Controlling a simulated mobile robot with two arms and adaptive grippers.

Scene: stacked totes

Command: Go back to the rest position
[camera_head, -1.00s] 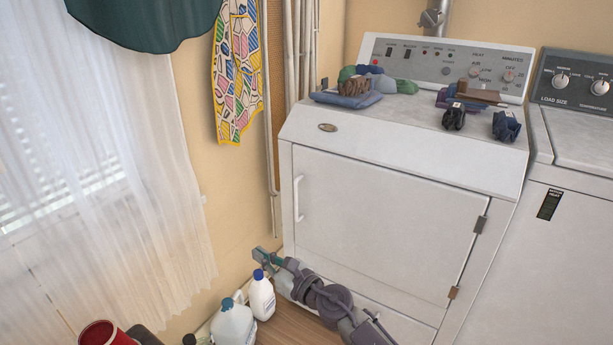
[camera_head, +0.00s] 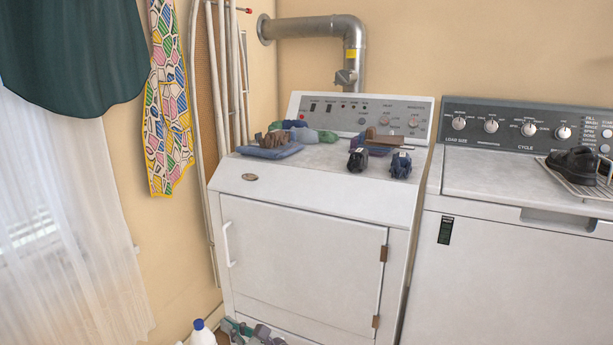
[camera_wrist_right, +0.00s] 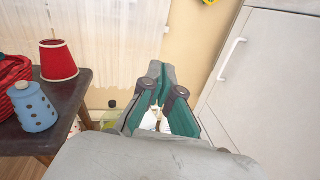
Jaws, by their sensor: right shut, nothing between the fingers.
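My right gripper (camera_head: 232,327) shows at the bottom edge of the head view, low in front of the white dryer (camera_head: 300,265). Most of its arm is cut off by the frame. In the right wrist view the same gripper (camera_wrist_right: 155,78) points away from the camera, with green and grey fingers. It is shut and empty, between the dryer's front and a dark side table. My left gripper shows in neither view.
Folded clothes (camera_head: 270,150) and small dark items lie on the dryer. A washer (camera_head: 520,270) stands at right. A white jug (camera_head: 203,334) is on the floor beside my gripper. A dark table (camera_wrist_right: 62,115) holds a red lampshade (camera_wrist_right: 58,60) and blue container (camera_wrist_right: 37,107).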

